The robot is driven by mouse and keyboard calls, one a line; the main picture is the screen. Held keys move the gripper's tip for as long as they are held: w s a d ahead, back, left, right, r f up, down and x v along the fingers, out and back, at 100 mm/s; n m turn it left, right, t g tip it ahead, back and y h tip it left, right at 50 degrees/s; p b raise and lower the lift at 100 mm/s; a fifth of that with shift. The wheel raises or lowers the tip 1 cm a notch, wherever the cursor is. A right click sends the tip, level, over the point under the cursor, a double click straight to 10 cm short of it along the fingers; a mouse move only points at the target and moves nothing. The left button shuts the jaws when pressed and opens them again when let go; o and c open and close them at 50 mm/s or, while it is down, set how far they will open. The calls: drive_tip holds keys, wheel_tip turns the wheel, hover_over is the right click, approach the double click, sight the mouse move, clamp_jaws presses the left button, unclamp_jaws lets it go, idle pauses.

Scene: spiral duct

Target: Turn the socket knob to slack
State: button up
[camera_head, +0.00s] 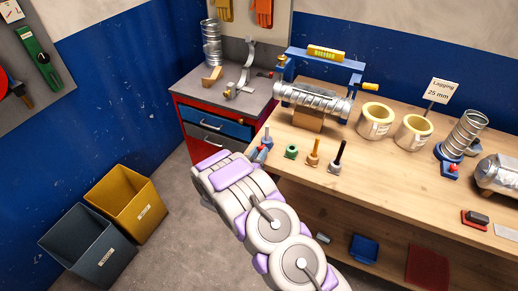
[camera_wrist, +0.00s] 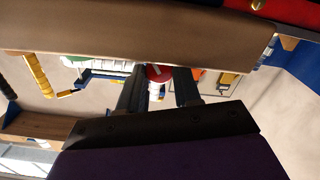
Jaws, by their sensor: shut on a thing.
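In the wrist view my gripper (camera_wrist: 159,92) has its two dark fingers on either side of a small red round knob (camera_wrist: 158,73) with a pale mark on it. The gripper is shut on this knob, which I take to be the socket knob. No slack label is readable, so its setting cannot be told. In the head view my pale and lilac arm reaches to the left front edge of the wooden bench (camera_head: 440,190).
The bench carries a clamped spiral duct (camera_head: 312,98), yellow-rimmed lagging rolls (camera_head: 375,120) and several small upright tools near its front edge. A red cabinet (camera_head: 200,148) stands left of it. Yellow (camera_head: 128,200) and grey (camera_head: 88,250) bins stand on the floor.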

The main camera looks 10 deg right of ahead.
drive_tip(key=shift+a+r+n+p, duration=0.15)
drive_tip(key=shift+n+p, duration=0.5)
drive_tip(key=shift+n, duration=0.15)
drive_tip(key=shift+w, duration=0.1)
drive_tip(key=o, duration=1.1)
drive_tip(key=shift+c, duration=0.2)
drive_tip(key=shift+f, duration=0.25)
